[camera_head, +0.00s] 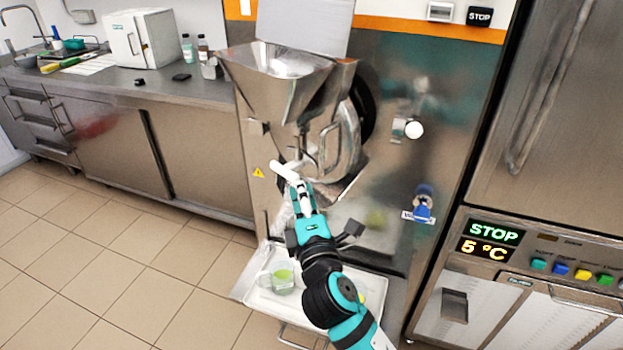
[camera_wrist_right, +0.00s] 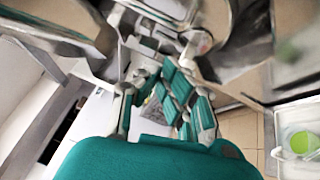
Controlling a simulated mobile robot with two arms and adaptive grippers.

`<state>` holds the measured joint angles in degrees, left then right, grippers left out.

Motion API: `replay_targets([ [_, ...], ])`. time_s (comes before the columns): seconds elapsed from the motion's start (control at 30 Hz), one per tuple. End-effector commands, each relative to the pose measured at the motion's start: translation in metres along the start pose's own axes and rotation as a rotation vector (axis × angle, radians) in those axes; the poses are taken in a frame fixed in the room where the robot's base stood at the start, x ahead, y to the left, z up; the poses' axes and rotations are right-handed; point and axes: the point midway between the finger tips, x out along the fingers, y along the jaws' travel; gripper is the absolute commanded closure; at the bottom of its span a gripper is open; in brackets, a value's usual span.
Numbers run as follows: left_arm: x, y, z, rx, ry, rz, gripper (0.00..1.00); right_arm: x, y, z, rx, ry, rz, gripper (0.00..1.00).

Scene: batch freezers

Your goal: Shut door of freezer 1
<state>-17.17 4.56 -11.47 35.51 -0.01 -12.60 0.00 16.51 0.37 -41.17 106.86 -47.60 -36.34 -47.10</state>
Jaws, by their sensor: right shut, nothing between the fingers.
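Freezer 1 (camera_head: 390,75) is the steel machine with a hopper (camera_head: 285,65) in the middle of the head view. Its steel front door (camera_head: 345,140) stands below and right of the hopper, with a dark round rim showing behind its right edge. I cannot tell how wide the gap is. A white handle (camera_head: 285,172) sticks out at the lower left of the door. My right gripper (camera_head: 298,184) is shut and empty, close to this handle; contact is unclear. In the right wrist view, the gripper fingers (camera_wrist_right: 168,100) are near blurred steel parts. My left gripper is not in view.
A white tray (camera_head: 255,298) with a green-filled measuring jug (camera_head: 282,280) is below my right arm. A second appliance (camera_head: 545,180) stands right. The tiled floor at left is clear.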

Motion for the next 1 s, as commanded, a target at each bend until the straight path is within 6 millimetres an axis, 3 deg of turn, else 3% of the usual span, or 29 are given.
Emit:
replay_targets([
  [0.2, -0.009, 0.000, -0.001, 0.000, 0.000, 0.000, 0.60, 0.018, 0.000, 0.020, -0.003, -0.002, -0.002, 1.00],
  [0.73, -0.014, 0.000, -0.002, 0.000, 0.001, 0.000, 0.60, 0.023, 0.000, 0.028, -0.003, 0.012, 0.000, 1.00],
  [0.87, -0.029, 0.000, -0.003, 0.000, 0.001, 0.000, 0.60, 0.029, -0.001, 0.048, -0.003, 0.067, 0.006, 1.00],
  [1.0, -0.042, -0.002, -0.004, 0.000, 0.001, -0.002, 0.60, 0.031, -0.006, 0.083, 0.006, 0.131, 0.013, 1.00],
])
